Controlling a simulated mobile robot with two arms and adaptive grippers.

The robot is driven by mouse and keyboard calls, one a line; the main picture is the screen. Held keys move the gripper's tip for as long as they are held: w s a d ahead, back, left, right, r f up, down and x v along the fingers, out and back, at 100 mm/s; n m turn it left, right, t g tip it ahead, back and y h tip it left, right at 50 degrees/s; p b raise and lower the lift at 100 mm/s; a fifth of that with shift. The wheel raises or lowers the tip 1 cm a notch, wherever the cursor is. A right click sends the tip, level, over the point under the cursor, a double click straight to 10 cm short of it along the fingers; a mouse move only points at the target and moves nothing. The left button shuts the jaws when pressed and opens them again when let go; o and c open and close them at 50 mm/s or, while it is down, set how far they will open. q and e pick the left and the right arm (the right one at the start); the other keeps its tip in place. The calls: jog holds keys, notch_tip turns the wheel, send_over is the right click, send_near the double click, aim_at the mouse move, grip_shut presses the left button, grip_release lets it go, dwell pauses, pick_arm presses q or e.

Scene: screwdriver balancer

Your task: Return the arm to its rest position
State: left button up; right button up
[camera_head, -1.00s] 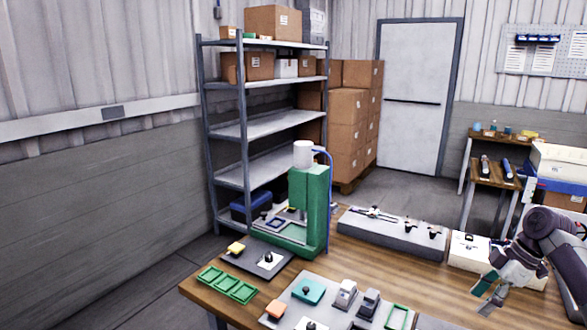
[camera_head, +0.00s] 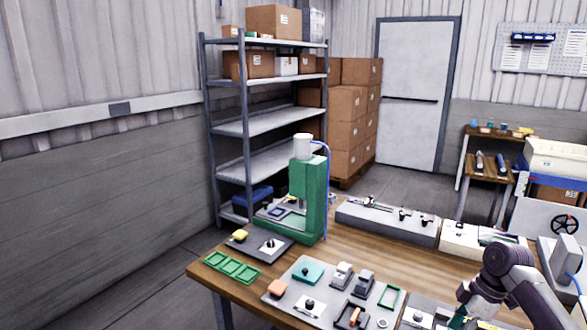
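My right arm comes in from the right edge, low in the head view, with its dark purple-grey wrist over the near right part of the wooden table (camera_head: 375,247). My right gripper (camera_head: 468,319) hangs at the bottom edge, near a grey tray with small parts. Its fingertips are cut off or unclear, so I cannot tell whether it is open or shut, or whether it holds anything. My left gripper is not in view. No screwdriver can be clearly made out.
A green press (camera_head: 308,195) stands on the table's far left. Near it lie green trays (camera_head: 230,266) and a fixture board (camera_head: 330,288). A long grey block (camera_head: 385,226) and a white box (camera_head: 470,240) line the back edge. Table centre is clear.

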jog(key=s+a+f+m+h, duration=0.1)
jog(key=s+a+f+m, duration=0.2)
jog(key=s+a+f, duration=1.3)
jog(key=s+r+m+t+h, duration=0.1)
jog(key=s+r+m+t, duration=0.2)
jog(key=s, duration=0.5)
jog(key=s+r+m+h, duration=0.1)
jog(key=s+r+m, duration=0.3)
jog(key=s+m, duration=0.3)
jog(key=s+f+n+g+b, duration=0.1)
jog(key=s+f+b, duration=0.15)
jog(key=f, duration=1.45)
jog(key=s+f+n+b, duration=0.1)
jog(key=f+b, duration=0.3)
jog(key=f, duration=1.3)
pick_arm(q)
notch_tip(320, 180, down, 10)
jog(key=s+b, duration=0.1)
jog(key=b, duration=0.2)
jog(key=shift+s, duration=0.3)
pick_arm(e)
jog(key=s+d+f+g, duration=0.1)
jog(key=s+d+f, duration=0.1)
jog(key=s+f, duration=1.3)
notch_tip(320, 180, down, 4)
jog(key=shift+s+r, duration=0.1)
jog(key=shift+s, duration=0.2)
